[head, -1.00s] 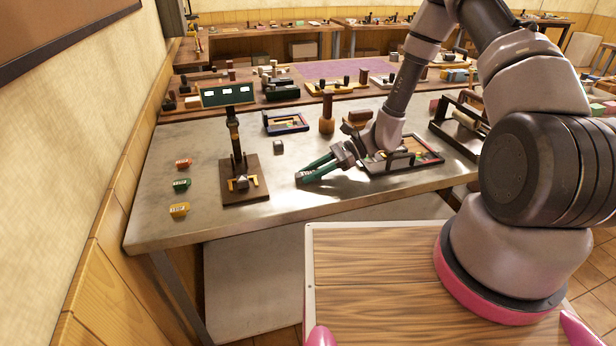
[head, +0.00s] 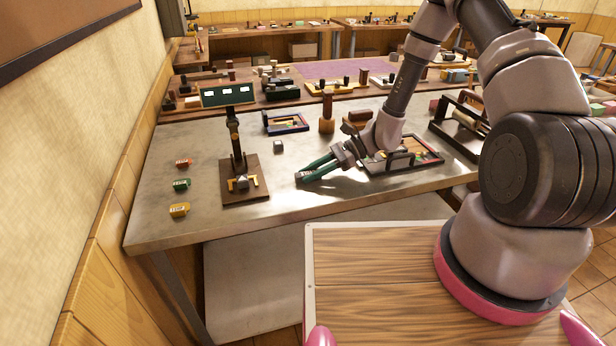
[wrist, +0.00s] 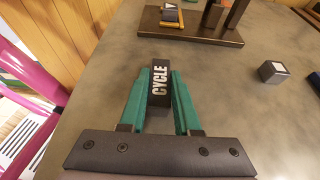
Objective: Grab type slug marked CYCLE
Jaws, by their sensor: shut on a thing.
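The dark type slug marked CYCLE (wrist: 160,84) sits between the green fingers of my gripper (wrist: 158,97) in the wrist view, its white letters facing the camera. The fingers touch it on both sides. In the head view my gripper (head: 308,176) is low at the front middle of the metal table, to the right of the small press. The slug shows there only as a small dark end at the fingertips. I cannot tell whether it rests on the table or is just above it.
A small grey cube (head: 278,146) lies behind. A framed tray (head: 420,157) is at right.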

